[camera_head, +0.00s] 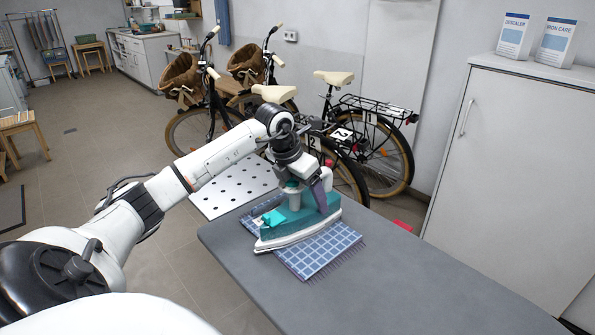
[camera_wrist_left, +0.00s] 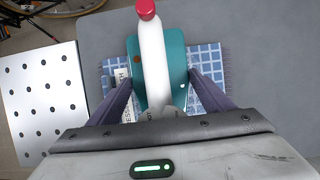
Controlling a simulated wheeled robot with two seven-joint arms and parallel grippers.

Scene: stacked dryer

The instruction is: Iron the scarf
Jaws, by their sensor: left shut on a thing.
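The scarf (camera_head: 335,246) is blue checked with a fringe and lies flat on the grey ironing table (camera_head: 420,285). A teal and white iron (camera_head: 282,233) sits on the scarf and covers its middle; I cannot tell whether its sole presses on the cloth. My left gripper (camera_head: 308,190) is above the iron and shut on its white handle. In the left wrist view the iron (camera_wrist_left: 176,75) lies between the fingers of my left gripper (camera_wrist_left: 165,95), with the scarf (camera_wrist_left: 208,60) showing at both sides. My right gripper is in neither view.
A perforated white board (camera_head: 232,188) adjoins the table's far left edge. Bicycles (camera_head: 390,155) stand behind the table. A white cabinet (camera_head: 520,160) stands at the right with two boxes (camera_head: 556,40) on top. The near part of the table is clear.

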